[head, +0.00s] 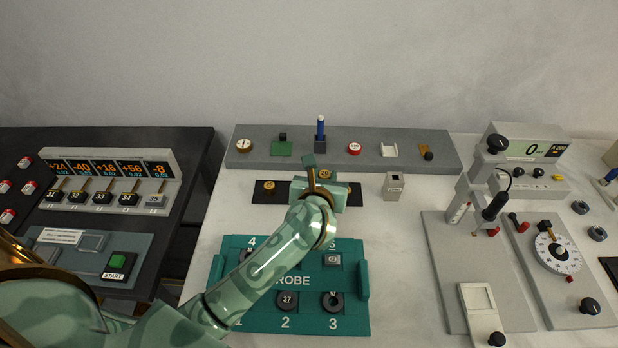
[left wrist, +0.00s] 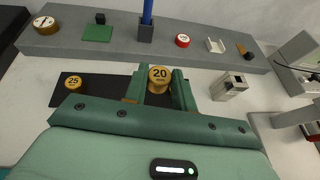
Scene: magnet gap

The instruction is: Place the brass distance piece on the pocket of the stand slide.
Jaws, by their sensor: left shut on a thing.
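A brass distance piece marked 20 (left wrist: 158,78) is between the two fingers of my left gripper (left wrist: 159,92), which is shut on it. The piece also shows at the gripper in the head view (head: 325,175). It is over or on the black mat (head: 258,199); I cannot tell whether it touches. A second brass piece marked 25 (left wrist: 74,82) lies on the left part of the mat, apart from the gripper. The grey stand (head: 460,260) is at the right, with a pale slide-like plate (head: 478,297) on its base; its pocket is too small to make out. My right gripper is not in view.
A grey shelf (head: 400,161) with small parts and an upright blue pen-like rod (head: 320,128) runs behind the mat. A small grey block (head: 393,186) stands right of the gripper. A green PROBE tray (head: 300,322) lies under my left arm. White table is free between block and stand.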

